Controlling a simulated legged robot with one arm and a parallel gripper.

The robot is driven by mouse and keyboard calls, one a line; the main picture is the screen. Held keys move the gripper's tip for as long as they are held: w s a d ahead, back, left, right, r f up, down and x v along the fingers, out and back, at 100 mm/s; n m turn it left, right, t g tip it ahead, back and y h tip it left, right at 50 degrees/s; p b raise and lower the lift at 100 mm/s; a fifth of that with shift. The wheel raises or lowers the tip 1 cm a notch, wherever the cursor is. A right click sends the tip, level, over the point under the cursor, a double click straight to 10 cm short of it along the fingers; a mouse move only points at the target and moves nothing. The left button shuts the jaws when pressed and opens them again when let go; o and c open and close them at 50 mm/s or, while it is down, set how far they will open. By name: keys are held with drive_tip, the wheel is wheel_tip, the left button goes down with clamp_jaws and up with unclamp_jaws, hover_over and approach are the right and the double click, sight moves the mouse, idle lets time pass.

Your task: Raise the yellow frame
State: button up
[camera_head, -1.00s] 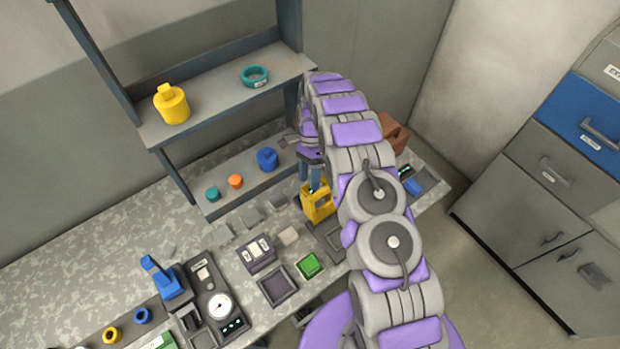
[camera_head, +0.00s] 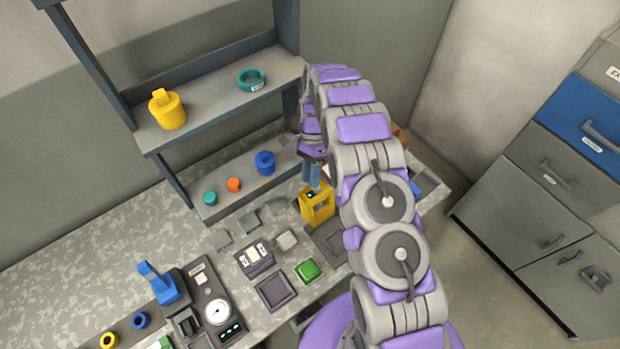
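The yellow frame (camera_head: 318,207) stands upright on the workbench, right of the centre of the picture, with a dark opening in its front. My gripper (camera_head: 312,182) is directly above it, with its blue fingers pointing down at the frame's top. The fingertips are at or just behind the top edge. I cannot tell whether they touch the frame, or whether they are open or shut. My purple and grey arm hides the bench to the right of the frame.
A shelf (camera_head: 220,98) behind holds a yellow jar (camera_head: 167,110) and a teal ring (camera_head: 251,80). A blue knobbed piece (camera_head: 265,162) sits on the lower shelf. A green block (camera_head: 307,271), a dark tray (camera_head: 273,292) and a gauge panel (camera_head: 217,311) lie in front.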

drive_tip(key=s+d+r, duration=0.1)
drive_tip(key=s+d, duration=0.2)
drive_tip(key=s, duration=1.2)
drive_tip(key=shift+s+d+r, duration=0.15)
drive_tip(key=shift+d+r, duration=0.05)
drive_tip(key=shift+r, duration=0.1)
drive_tip(key=s+d+r+n+t+b, duration=0.1)
drive_tip(key=s+d+r+n+b, duration=0.15)
drive_tip(key=r, duration=0.45)
drive_tip(key=s+d+r+n+t+b, duration=0.2)
drive_tip(key=s+d+r+n, duration=0.15)
drive_tip(key=r, duration=0.45)
drive_tip(key=s+d+r+n+t+b, duration=0.1)
drive_tip(key=s+d+n+b, duration=0.1)
drive_tip(key=s, duration=0.5)
drive_tip(key=s+d+r+n+t+b, duration=0.1)
drive_tip(key=s+d+r+n, duration=0.1)
drive_tip(key=s+n, duration=0.2)
drive_tip(key=shift+s+r+h+b, duration=0.2)
drive_tip(key=shift+s+h+b, duration=0.15)
drive_tip(key=shift+s, duration=1)
drive_tip(key=shift+d, duration=0.1)
